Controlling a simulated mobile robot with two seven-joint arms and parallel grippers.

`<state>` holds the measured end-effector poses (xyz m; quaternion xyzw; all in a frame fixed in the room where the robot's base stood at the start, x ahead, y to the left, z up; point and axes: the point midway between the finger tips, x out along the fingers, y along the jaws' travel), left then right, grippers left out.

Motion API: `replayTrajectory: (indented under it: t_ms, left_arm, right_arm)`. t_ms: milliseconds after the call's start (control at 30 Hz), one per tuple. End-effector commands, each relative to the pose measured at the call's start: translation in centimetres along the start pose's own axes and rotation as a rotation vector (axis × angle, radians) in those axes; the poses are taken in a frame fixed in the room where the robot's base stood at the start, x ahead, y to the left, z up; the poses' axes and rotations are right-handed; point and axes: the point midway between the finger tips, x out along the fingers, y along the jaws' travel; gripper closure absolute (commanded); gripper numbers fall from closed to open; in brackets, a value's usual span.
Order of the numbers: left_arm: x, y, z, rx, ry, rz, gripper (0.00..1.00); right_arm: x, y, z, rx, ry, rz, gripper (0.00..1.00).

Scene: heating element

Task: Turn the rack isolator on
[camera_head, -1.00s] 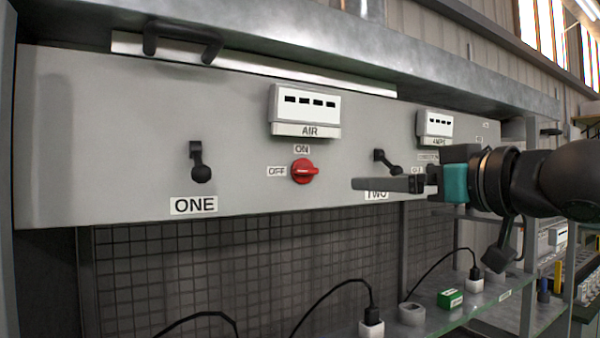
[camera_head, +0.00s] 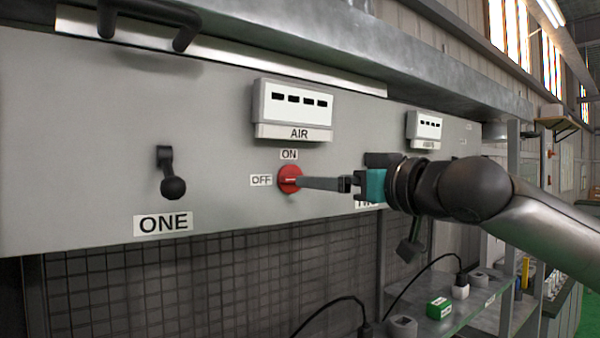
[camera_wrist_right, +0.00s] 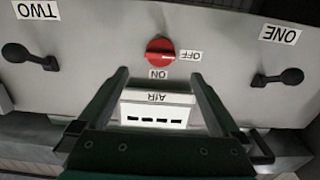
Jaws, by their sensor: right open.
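The red rotary knob (camera_head: 290,179) is on the grey panel below the AIR meter, with an ON label (camera_head: 289,154) above it and an OFF label (camera_head: 261,180) to its left. The right wrist view shows the panel upside down; there the knob (camera_wrist_right: 160,52) has its grip bar level, in line with OFF. My right gripper (camera_head: 306,183) is close in front of the knob, covering part of its right side in the head view. In the wrist view its fingers (camera_wrist_right: 160,75) are apart and empty, with the knob centred just beyond the tips. Contact cannot be told. My left gripper is out of view.
A black lever (camera_head: 172,184) marked ONE hangs left of the knob. Lever TWO (camera_wrist_right: 28,57) shows in the wrist view. The AIR meter (camera_head: 293,108) juts out above the knob. A glass shelf with plugs and a green box (camera_head: 439,308) lies below right.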

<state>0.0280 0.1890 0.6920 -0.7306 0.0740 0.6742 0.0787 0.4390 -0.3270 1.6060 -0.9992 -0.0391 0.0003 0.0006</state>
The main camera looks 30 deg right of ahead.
Motion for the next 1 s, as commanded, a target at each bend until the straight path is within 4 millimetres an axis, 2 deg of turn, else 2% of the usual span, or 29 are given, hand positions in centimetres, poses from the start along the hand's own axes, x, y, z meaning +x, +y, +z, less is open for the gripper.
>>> replayTrajectory:
  t_ms: [167, 500, 700, 1000]
  left_arm:
    - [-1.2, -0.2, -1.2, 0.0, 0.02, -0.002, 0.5]
    - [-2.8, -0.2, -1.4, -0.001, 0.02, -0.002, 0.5]
    - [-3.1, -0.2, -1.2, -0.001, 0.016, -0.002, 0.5]
    - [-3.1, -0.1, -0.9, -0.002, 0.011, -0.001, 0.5]
  right_arm:
    - [2.8, -0.1, -0.3, 0.003, 0.0, -0.003, 0.0]
    - [7.5, -0.1, -0.2, 0.0, 0.001, -0.002, 0.0]
    - [8.6, -0.1, -0.1, -0.002, 0.0, -0.001, 0.0]
    - [8.6, -0.1, 0.0, -0.002, 0.0, -0.001, 0.02]
